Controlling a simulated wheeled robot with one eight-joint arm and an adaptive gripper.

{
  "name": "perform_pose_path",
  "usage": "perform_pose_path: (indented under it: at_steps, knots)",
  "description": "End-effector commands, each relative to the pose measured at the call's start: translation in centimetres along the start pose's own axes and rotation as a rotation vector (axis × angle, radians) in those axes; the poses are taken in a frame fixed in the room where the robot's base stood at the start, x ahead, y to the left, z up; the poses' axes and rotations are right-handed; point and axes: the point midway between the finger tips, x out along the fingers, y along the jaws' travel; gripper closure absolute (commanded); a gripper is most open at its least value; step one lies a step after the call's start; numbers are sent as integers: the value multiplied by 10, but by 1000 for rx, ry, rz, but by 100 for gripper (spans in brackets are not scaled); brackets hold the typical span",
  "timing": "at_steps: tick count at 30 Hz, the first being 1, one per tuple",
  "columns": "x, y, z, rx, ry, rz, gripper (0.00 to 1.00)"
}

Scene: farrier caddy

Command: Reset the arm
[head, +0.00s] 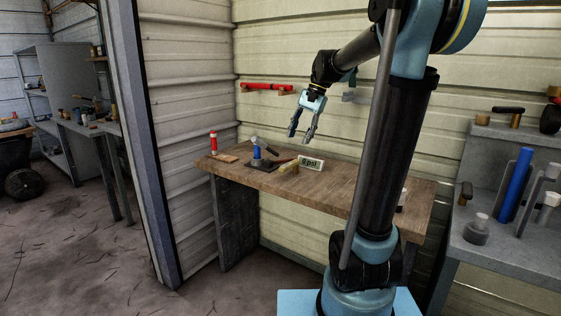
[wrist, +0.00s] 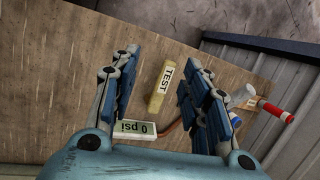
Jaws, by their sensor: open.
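My gripper (head: 303,120) hangs above the wooden workbench (head: 345,194), fingers pointing down. It is open and empty, with clear space around it in the head view. In the wrist view my gripper (wrist: 162,105) has its two fingers spread apart, with the bench top below. A tan block marked TEST (wrist: 160,90) lies on the bench and shows between the fingers. A small gauge reading 0 psi (wrist: 136,129) lies near the left finger; it also stands on the bench in the head view (head: 311,163).
A red-and-white cylinder (head: 213,143) stands at the bench's left end. A blue-handled tool on a dark base (head: 258,160) is beside it. A red bar (head: 267,87) sits on wall brackets. A grey bench (head: 470,246) with bottles and tools is at right.

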Motion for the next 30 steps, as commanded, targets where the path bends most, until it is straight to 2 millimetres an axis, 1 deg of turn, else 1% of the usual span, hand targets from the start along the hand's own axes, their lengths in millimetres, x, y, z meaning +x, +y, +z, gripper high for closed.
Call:
perform_pose_path:
  at_steps: [1,3,8,14,20,27,30]
  knots:
    - [5,14,9,-17,17,6,57]
    - [11,31,20,-46,40,17,57]
    - [29,71,42,-114,93,44,57]
    - [58,121,67,-200,157,84,57]
    - [91,170,90,-287,217,132,57]
    - [138,226,112,-394,280,199,57]
    - [158,247,118,-436,303,227,57]
